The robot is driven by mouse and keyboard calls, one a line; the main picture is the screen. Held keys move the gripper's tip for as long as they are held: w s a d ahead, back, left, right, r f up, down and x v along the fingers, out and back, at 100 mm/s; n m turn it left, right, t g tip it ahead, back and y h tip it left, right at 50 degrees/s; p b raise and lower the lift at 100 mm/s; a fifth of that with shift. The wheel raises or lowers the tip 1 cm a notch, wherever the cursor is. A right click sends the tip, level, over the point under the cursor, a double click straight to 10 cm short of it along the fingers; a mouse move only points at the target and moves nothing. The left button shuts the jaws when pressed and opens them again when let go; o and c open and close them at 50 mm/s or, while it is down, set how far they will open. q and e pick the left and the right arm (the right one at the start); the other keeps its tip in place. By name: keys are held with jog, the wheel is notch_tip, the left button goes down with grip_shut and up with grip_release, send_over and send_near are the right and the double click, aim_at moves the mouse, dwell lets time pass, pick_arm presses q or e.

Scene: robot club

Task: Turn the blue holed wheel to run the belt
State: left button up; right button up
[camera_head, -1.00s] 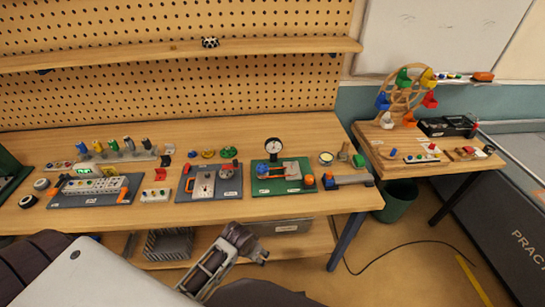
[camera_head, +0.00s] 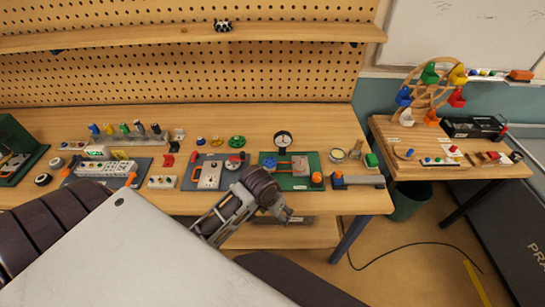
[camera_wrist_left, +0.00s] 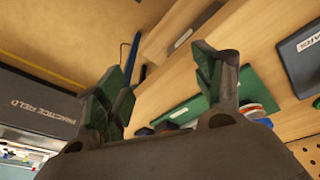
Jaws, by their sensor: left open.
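My left gripper (camera_head: 287,213) is in front of the bench edge, below the green gauge board and left of the conveyor, touching neither. In the left wrist view my left gripper (camera_wrist_left: 170,95) is open and empty, its green-padded fingers apart. A small blue thing (camera_wrist_left: 165,126) shows between them, partly hidden. My right gripper is not in view.
The green gauge board (camera_head: 290,170) and gear board (camera_head: 212,172) stand left of the conveyor. A green-capped part (camera_head: 371,160) stands just behind it. A side table (camera_head: 410,169) with a toy Ferris wheel (camera_head: 430,92) is right, and a bin (camera_head: 408,203) stands below.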

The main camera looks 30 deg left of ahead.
pick_arm(q)
jog(key=w, duration=0.1)
notch_tip(320, 180, up, 15)
jog(key=n+g+y, duration=0.1)
jog(key=n+g, duration=0.2)
jog(key=n, duration=0.7)
send_over(270, 160)
jog(key=shift+s, duration=0.15)
jog(key=shift+f, duration=0.15)
jog(key=shift+f+p, duration=0.6)
jog(key=shift+f, duration=6.2)
jog(key=shift+c, duration=0.4)
jog(key=c, duration=0.9)
